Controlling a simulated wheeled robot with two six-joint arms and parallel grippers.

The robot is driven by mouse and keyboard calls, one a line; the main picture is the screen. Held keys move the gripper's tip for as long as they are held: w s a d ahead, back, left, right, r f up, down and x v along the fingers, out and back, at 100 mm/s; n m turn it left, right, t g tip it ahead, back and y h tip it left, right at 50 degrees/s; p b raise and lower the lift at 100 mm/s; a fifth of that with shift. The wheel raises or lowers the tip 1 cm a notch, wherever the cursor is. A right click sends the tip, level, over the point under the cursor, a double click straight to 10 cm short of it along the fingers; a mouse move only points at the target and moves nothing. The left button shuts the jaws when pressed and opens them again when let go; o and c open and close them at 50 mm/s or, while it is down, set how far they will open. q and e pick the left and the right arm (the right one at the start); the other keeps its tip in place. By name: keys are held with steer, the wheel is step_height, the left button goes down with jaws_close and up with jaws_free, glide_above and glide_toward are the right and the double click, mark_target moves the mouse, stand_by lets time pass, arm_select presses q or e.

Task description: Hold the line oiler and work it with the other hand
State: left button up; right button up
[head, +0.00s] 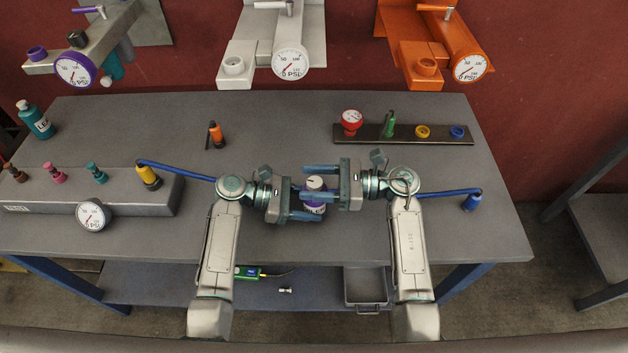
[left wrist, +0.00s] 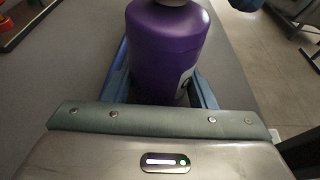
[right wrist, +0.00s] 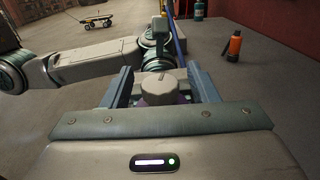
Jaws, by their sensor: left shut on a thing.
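The line oiler looks like a purple bottle (head: 314,208) with a grey-white cap (head: 315,183). It stands upright between my two grippers above the middle of the grey bench. My left gripper (head: 312,202) is shut on its purple body; the left wrist view shows the body (left wrist: 165,50) between the two fingers. My right gripper (head: 320,178) comes from the right at cap height. In the right wrist view the cap (right wrist: 159,88) sits between its fingers, with a narrow gap seen on each side, so it looks open around the cap. Most of the label is hidden.
A dark rack (head: 430,135) with a red gauge and small parts lies at the back right. An orange bottle (head: 217,134) stands behind my left arm. A grey manifold (head: 50,197) with coloured plugs lies left. Gauge units hang on the wall.

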steer(key=c, duration=0.9)
steer(key=shift+c, duration=0.3)
steer(key=shift+n+g, duration=0.3)
steer(key=shift+g, duration=0.4)
steer(key=n+g, duration=0.2)
steer(key=g, duration=0.1)
steer(key=shift+g, duration=0.3)
steer(key=shift+n+g+h, duration=1)
steer(key=shift+n+g, duration=0.5)
steer(key=shift+g, duration=0.6)
steer(key=o, duration=1)
